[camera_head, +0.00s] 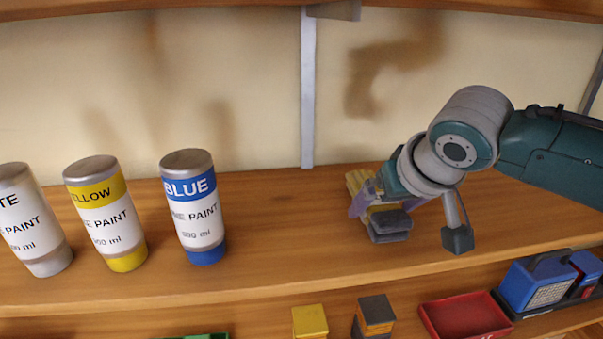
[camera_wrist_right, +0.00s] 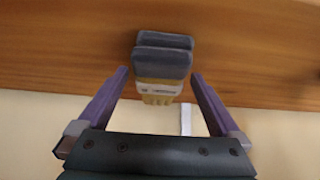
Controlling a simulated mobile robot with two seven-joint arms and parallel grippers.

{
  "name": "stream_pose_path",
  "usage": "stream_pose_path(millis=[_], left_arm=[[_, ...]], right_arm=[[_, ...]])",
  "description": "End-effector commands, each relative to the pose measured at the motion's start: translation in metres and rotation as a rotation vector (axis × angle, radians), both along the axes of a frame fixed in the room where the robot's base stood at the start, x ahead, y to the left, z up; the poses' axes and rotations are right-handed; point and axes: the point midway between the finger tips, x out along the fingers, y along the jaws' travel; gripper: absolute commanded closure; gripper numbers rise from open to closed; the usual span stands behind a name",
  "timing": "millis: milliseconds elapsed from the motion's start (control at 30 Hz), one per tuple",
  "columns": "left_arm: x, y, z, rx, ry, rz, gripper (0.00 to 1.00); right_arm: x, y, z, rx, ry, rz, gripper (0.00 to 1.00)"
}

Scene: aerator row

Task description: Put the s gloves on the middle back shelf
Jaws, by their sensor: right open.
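A pair of gloves (camera_head: 390,224), dark grey with yellow parts, sits on the wooden shelf (camera_head: 290,230), right of the middle. My right gripper (camera_head: 374,202) reaches in from the right, at the gloves. The right wrist view shows the gloves (camera_wrist_right: 163,60) in line with the gap between the purple fingers of my right gripper (camera_wrist_right: 160,74). The fingers are open, with a gap on both sides of the gloves. Some lettering shows on the pale band, too small to read. My left gripper is out of view.
White, yellow and blue paint bottles (camera_head: 193,205) stand upright on the left of the shelf. A grey upright (camera_head: 308,100) stands at the back. A lower shelf holds yellow and grey blocks (camera_head: 310,321), a red tray (camera_head: 465,318) and a blue box (camera_head: 540,280). The shelf between bottles and gloves is clear.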

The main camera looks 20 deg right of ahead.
Motion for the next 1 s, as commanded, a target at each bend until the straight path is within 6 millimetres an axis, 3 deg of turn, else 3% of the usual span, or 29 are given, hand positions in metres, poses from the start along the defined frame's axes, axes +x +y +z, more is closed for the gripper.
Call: stream_pose_path(millis=[267, 800, 1000], left_arm=[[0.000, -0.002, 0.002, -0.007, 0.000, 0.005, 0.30], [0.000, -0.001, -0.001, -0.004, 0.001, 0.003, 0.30], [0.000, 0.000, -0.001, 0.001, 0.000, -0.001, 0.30]], right_arm=[[-0.008, 0.002, 0.014, 0.001, -0.002, 0.001, 0.00], [-0.060, 0.015, 0.089, 0.000, -0.002, 0.001, 0.00], [-0.075, 0.024, 0.090, 0.003, 0.016, 0.027, 0.00]])
